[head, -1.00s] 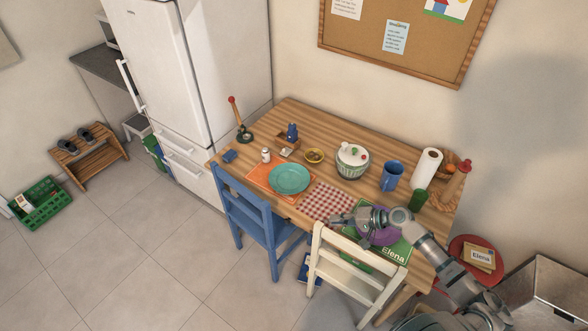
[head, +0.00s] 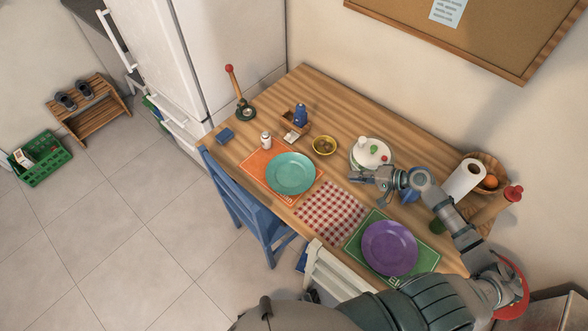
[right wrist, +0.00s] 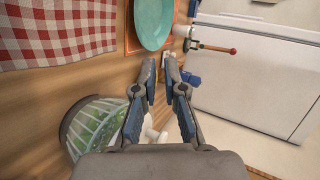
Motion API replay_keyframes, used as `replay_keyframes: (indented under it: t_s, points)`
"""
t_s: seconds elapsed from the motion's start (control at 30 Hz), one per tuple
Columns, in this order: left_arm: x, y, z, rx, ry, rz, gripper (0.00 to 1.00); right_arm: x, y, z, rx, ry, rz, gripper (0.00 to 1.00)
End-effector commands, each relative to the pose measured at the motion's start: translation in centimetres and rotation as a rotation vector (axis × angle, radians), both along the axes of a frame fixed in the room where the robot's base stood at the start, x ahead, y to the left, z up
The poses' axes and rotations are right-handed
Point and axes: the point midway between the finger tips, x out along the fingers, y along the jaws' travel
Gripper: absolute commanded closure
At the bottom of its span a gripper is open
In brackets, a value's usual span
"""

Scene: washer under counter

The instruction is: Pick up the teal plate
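The teal plate (head: 291,173) lies flat on an orange placemat (head: 257,160) at the left part of the wooden table. It also shows at the top of the right wrist view (right wrist: 154,20), ahead of the fingers. My right gripper (head: 355,177) hangs over the table to the right of the plate, apart from it, near the white-lidded pot. In the right wrist view its two fingers (right wrist: 160,75) are spread with nothing between them. My left gripper is not in the head view.
A purple plate (head: 389,248) lies on a green placemat at the right. A checked cloth (head: 331,211) lies between the plates. Chairs line the front edge.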

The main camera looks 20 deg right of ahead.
Motion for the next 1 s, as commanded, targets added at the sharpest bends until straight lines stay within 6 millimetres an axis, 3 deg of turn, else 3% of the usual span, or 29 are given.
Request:
replay_keyframes:
  t_s: [0.03,0.1,0.47,1.0]
  points:
    - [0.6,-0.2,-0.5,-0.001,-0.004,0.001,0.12,-0.2,0.0,-1.4,0.002,0.005,0.0,0.9]
    - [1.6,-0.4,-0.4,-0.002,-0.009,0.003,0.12,-0.3,0.0,-2.4,0.002,0.008,0.0,0.9]
    - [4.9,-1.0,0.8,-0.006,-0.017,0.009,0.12,0.1,0.3,-5.7,0.0,0.019,-0.001,0.9]
    - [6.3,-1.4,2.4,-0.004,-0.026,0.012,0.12,6.4,7.0,-11.0,0.006,0.018,-0.002,0.9]
